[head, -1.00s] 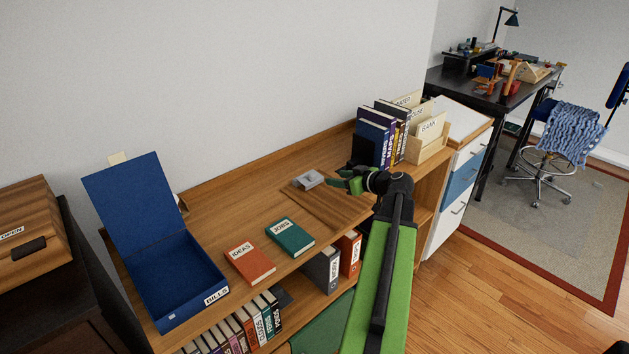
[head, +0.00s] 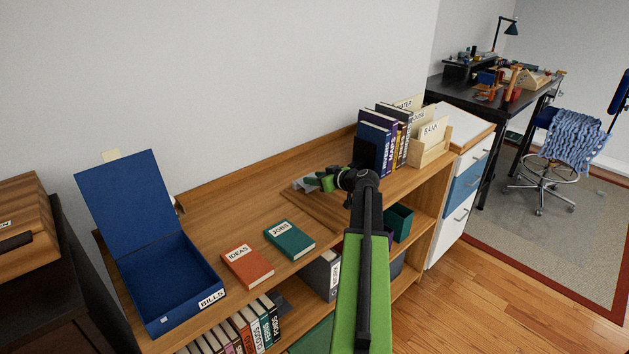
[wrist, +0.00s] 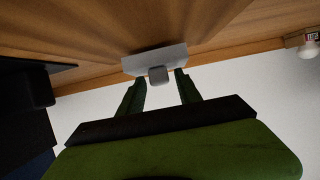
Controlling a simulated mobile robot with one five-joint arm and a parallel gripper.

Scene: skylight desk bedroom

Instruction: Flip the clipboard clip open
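The brown clipboard (head: 312,211) lies flat on the wooden bookcase top, partly hidden behind my arm. Its grey metal clip (head: 299,186) is at the clipboard's far left end, partly covered by my gripper (head: 318,181). In the wrist view the clip (wrist: 150,57) shows as a pale grey block with a small darker tab (wrist: 158,74). My gripper (wrist: 160,79) is open there, one green finger on each side of the tab. I see gaps between the fingers and the tab; whether the fingertips touch the clip's body I cannot tell.
A teal JOBS book (head: 290,240) and an orange IDEAS book (head: 247,267) lie left of the clipboard. An open blue BILLS box (head: 172,285) stands farther left. Upright books (head: 385,139) and a wooden file holder (head: 431,145) stand at right. A wall is behind.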

